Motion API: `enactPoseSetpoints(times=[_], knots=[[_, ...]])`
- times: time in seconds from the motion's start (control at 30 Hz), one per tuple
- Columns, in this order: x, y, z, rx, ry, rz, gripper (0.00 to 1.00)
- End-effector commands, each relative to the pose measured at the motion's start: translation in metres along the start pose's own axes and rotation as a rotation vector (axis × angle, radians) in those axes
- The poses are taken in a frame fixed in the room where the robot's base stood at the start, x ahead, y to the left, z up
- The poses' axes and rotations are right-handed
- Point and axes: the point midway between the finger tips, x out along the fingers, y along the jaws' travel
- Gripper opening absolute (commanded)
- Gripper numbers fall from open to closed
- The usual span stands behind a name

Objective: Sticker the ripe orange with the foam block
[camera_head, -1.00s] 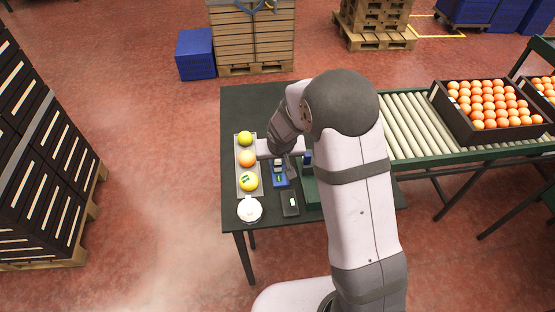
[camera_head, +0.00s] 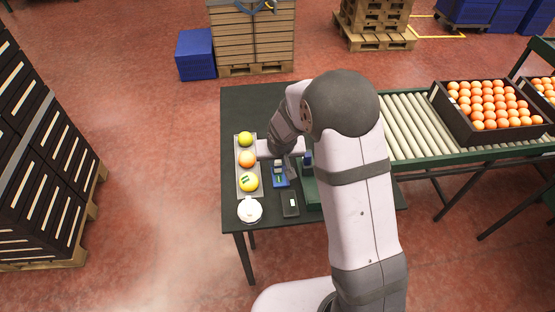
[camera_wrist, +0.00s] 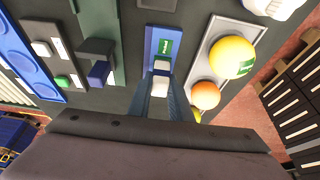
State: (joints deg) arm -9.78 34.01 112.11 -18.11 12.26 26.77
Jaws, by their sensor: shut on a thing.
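The ripe orange (camera_head: 247,159) sits in the middle of a grey tray, between two yellowish fruits. It also shows in the wrist view (camera_wrist: 205,96). My gripper (camera_wrist: 161,82) is shut on the white foam block (camera_wrist: 160,85). It holds the block at the near end of a blue pad (camera_wrist: 151,42), to the left of the orange in the wrist view. A green sticker (camera_wrist: 165,47) lies on the pad, beyond the block. I cannot tell whether the block touches the pad. In the head view my arm partly hides the gripper and the blue pad (camera_head: 281,183).
The tray (camera_head: 239,191) also holds a yellow-green fruit (camera_head: 245,138) and a yellow fruit (camera_head: 249,182) bearing a green sticker. A white round object (camera_head: 249,211) stands before the tray. A dark plate with a white piece (camera_head: 290,204) and a green fixture (camera_head: 310,190) lie close by.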

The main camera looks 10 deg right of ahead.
Motion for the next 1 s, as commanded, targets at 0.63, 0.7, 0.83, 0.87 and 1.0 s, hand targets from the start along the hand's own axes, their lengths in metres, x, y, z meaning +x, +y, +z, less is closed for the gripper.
enactPoseSetpoints(times=[0.63,0.7,0.83,0.87,1.0], knots=[[-0.045,0.0,-0.02,0.0,0.004,-0.001,0.0],[-0.049,0.0,-0.022,0.0,0.004,-0.001,0.0],[-0.058,0.0,-0.025,0.0,0.004,-0.001,0.0],[-0.059,0.0,-0.026,0.0,0.004,-0.001,0.0],[-0.063,0.0,-0.028,0.0,0.004,-0.001,0.0]])
